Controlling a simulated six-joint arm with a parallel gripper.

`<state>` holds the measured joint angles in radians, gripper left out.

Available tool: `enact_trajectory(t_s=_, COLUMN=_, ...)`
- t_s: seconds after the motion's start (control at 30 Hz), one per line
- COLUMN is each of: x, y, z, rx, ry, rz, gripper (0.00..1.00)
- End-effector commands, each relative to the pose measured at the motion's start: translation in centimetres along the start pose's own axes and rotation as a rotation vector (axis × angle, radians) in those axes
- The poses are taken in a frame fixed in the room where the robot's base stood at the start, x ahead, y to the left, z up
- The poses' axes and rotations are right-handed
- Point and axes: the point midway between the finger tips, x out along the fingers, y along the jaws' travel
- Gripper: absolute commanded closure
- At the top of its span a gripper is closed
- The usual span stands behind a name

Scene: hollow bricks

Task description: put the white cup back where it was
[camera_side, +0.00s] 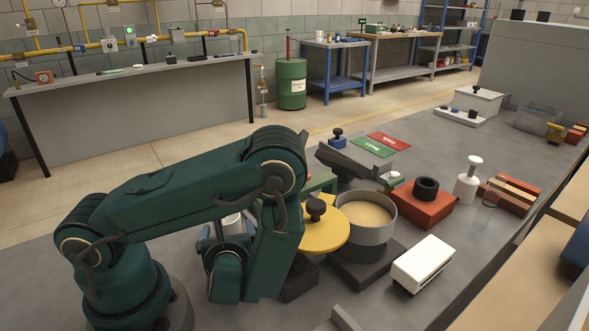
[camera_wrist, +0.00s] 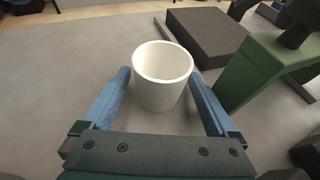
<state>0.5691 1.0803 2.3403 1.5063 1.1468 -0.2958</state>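The white cup (camera_wrist: 162,78) stands upright and looks empty, between the two blue fingers of my gripper (camera_wrist: 161,76) in the wrist view. The fingertips lie close against its left and right sides; I cannot tell whether they touch or press on it. In the side view the cup (camera_side: 233,223) shows only in part behind my arm. The blue fingers (camera_side: 205,240) are mostly hidden there, and so is the cup's base, so I cannot tell whether it rests on the table.
A dark flat block (camera_wrist: 208,38) lies behind and right of the cup, with a green stand (camera_wrist: 262,68) nearer. A yellow round plate (camera_side: 322,233), a sand-filled pan (camera_side: 378,232) and a white box (camera_side: 422,263) are right of my arm. Table left of the cup is clear.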

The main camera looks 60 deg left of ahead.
Motion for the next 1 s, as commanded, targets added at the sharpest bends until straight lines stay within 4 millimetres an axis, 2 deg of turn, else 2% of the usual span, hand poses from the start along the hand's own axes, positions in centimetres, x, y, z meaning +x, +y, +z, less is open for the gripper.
enact_trajectory(t_s=0.17, x=-0.1, y=0.0, z=0.3, rx=-0.001, ry=0.000, rz=0.000, gripper=0.07)
enact_trajectory(t_s=0.27, x=-0.9, y=-0.2, z=0.3, rx=-0.001, ry=-0.002, rz=-0.005, gripper=0.07)
enact_trajectory(t_s=0.8, x=-10.2, y=-0.1, z=0.2, rx=-0.004, ry=0.002, rz=-0.007, gripper=0.07)
enact_trajectory(t_s=1.0, x=-11.9, y=0.0, z=0.3, rx=-0.006, ry=0.004, rz=0.001, gripper=0.07)
